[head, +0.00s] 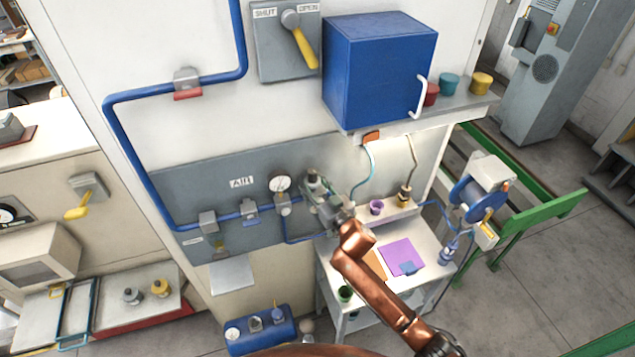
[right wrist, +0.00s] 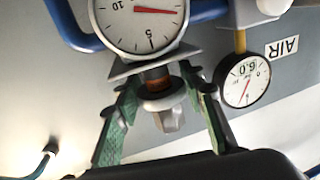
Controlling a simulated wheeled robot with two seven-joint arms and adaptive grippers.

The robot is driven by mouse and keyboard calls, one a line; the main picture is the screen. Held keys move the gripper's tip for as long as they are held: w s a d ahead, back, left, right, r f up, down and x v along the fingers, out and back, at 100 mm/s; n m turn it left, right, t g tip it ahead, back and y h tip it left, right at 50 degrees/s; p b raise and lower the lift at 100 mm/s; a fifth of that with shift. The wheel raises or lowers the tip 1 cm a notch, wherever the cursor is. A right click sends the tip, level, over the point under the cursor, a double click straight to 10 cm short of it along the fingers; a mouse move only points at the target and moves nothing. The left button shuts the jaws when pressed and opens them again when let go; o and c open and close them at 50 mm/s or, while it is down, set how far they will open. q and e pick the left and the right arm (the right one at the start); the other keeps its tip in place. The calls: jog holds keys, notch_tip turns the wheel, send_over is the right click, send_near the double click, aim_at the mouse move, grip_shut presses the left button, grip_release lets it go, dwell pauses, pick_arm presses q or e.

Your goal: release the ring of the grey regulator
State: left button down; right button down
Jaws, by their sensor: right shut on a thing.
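In the right wrist view the grey regulator shows a large white dial (right wrist: 140,20) with a red needle, and a copper-coloured neck (right wrist: 156,76) beside it. Its pale grey ring (right wrist: 160,101) and a blocky grey end piece (right wrist: 170,120) lie between the green-padded fingers of my right gripper (right wrist: 161,90). The gripper is shut on the ring, with a fingertip at each side. In the head view my right gripper (head: 322,192) is at the wall panel, just right of a round gauge (head: 279,184), and hides much of what it holds. My left gripper is out of view.
A blue pipe (head: 148,180) runs along the wall to the panel. A blue cabinet (head: 372,70) overhangs to the upper right. A white bench (head: 345,262) with a purple sheet (head: 402,256) stands below my right arm. A second gauge (right wrist: 243,80) is close beside the right finger.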

jog(key=c, duration=1.6)
grip_release()
jog(key=shift+r, duration=0.4)
jog(key=o, duration=0.4)
jog(key=shift+f, duration=0.1)
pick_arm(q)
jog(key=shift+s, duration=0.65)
pick_arm(e)
jog(key=shift+f, duration=0.1)
jog(key=shift+s+d, duration=0.15)
jog(key=shift+d, duration=0.05)
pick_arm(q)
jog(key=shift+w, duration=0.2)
pick_arm(e)
jog(key=v, duration=1.1)
jog(key=shift+s+d, duration=0.15)
jog(key=shift+s, duration=0.05)
